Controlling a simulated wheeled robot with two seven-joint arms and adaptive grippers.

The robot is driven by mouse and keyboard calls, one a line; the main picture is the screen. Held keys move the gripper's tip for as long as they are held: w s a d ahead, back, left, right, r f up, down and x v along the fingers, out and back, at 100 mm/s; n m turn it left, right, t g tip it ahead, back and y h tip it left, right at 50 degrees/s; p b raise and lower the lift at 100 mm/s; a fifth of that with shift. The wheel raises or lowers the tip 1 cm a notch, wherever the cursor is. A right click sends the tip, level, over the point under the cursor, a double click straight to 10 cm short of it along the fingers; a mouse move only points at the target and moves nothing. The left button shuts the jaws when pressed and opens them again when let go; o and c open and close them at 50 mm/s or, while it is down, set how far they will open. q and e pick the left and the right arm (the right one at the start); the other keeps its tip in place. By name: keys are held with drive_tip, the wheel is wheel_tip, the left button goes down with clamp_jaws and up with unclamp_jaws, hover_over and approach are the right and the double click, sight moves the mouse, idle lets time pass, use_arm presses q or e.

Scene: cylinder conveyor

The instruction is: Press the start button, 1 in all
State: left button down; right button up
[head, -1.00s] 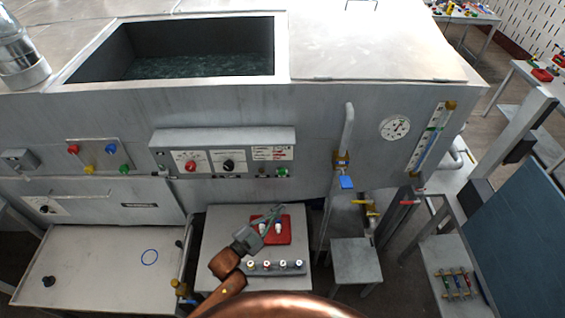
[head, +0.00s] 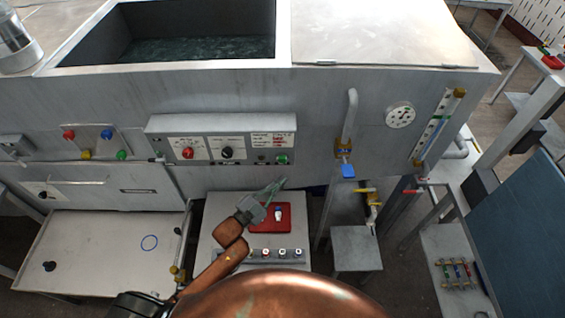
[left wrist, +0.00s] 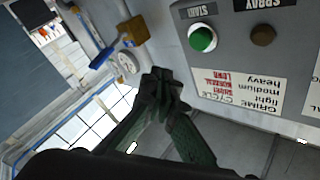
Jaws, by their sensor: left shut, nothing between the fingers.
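The start button (head: 282,160) is a round green button at the right end of the control panel on the machine's front. In the left wrist view it is the green button (left wrist: 203,38) under the START label, at the upper right of the picture. My left gripper (head: 282,183) is shut and empty. It is just below the start button in the head view, apart from it as far as I can tell. Its closed fingertips (left wrist: 163,78) show left of and below the button in the left wrist view. My right gripper is not in view.
A dark knob (left wrist: 263,36) sits beside the button. The panel also has a red knob (head: 187,153) and a black knob (head: 226,152). A pipe with a blue-handled valve (head: 348,171) stands to the right. A red tray (head: 287,226) lies on the table below.

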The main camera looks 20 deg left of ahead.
sight(282, 160)
use_arm(q)
drive_tip(key=w, duration=0.2)
drive_tip(key=w+a+b, duration=0.1)
drive_tip(key=w, duration=0.2)
drive_tip(key=shift+w+a+b, duration=0.1)
drive_tip(key=shift+a+b, duration=0.1)
drive_tip(key=shift+b, duration=0.1)
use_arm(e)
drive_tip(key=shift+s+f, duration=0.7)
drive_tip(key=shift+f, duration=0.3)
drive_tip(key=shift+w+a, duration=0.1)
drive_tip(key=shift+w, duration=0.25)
use_arm(q)
drive_tip(key=shift+w, duration=0.15)
drive_tip(key=shift+w+a, duration=0.15)
drive_tip(key=shift+w, duration=0.1)
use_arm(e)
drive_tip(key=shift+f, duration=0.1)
use_arm(q)
drive_tip(key=shift+w+a, duration=0.1)
drive_tip(key=shift+w, duration=0.4)
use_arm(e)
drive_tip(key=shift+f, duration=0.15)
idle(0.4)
use_arm(q)
drive_tip(key=shift+s, duration=0.1)
drive_tip(key=shift+s+d, duration=0.25)
drive_tip(key=shift+s, duration=0.55)
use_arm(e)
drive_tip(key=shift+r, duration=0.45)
